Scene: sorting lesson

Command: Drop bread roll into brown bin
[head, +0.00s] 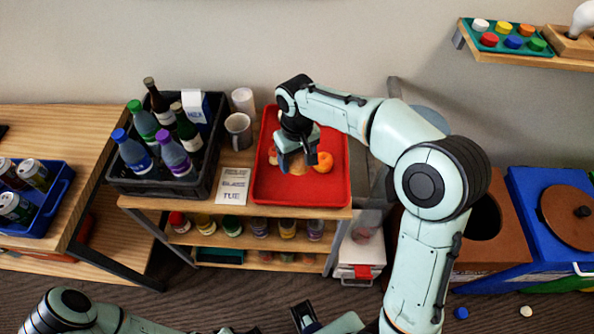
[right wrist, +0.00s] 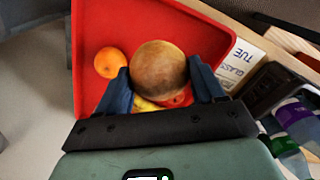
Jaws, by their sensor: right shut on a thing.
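My right gripper (head: 297,160) is over the red tray (head: 258,187). It is shut on the round brown bread roll (right wrist: 158,68), which shows between its two blue fingers in the right wrist view. In the head view the roll is mostly hidden by the gripper. I cannot tell whether it is clear of the tray floor. The brown bin (head: 508,232), with a dark round opening, stands at the right, partly behind my right arm. My left gripper (head: 308,318) is at the bottom edge, partly cut off, its opening unclear.
An orange (right wrist: 109,62) lies in the tray beside the roll, with yellow and red items near the fingers. Left of the tray are mugs (head: 238,130), a label card (head: 233,186) and a black crate (head: 160,185) of bottles. A blue bin (head: 530,190) adjoins the brown one.

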